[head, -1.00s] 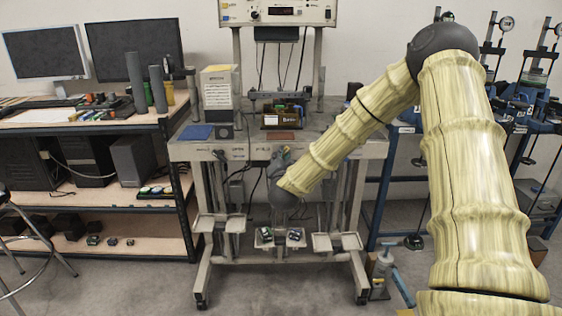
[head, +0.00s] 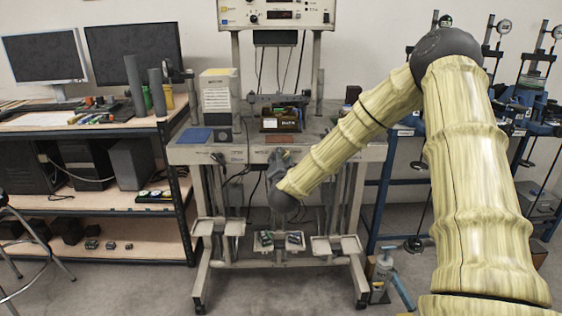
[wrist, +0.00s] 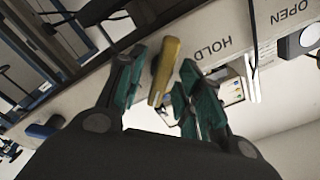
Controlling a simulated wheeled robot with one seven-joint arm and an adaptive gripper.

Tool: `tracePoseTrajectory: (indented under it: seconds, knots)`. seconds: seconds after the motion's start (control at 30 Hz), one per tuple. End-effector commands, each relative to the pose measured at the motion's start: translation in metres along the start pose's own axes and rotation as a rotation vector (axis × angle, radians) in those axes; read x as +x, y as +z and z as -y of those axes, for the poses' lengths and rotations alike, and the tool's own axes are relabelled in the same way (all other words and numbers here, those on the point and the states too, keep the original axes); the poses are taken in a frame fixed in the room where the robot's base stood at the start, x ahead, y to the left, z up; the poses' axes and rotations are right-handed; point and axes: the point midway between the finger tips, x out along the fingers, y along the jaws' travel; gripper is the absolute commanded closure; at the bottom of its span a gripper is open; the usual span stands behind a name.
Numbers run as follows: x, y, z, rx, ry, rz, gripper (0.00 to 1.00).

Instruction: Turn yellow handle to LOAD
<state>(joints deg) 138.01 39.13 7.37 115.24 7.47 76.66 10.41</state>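The yellow handle (wrist: 163,70) shows in the wrist view, just beside the printed word HOLD (wrist: 213,47) on the pale panel. My gripper (wrist: 164,62) is open, with one teal-padded finger on each side of the handle. Gaps show between the handle and the fingers, so I see no grip on it. In the head view my gripper (head: 279,163) is at the front of the grey test bench (head: 350,151), below its top. The yellow handle cannot be made out there. No LOAD label is readable in either view.
A dark handle on a white mount (wrist: 300,40) sits near the word OPEN (wrist: 291,13) in the wrist view. A blue handle (wrist: 45,128) is at the left. Small trays (head: 338,246) stand low on the bench frame, below my gripper.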

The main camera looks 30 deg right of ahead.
Motion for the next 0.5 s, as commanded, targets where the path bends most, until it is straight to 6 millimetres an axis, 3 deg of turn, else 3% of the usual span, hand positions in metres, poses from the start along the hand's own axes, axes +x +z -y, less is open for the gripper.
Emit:
tracePoseTrajectory:
  seconds: [0.27, 0.5]
  knots:
    - [-0.010, 0.001, 0.000, 0.000, 0.000, 0.004, 0.64]
    - [-0.049, 0.001, 0.000, 0.000, 0.001, 0.004, 0.64]
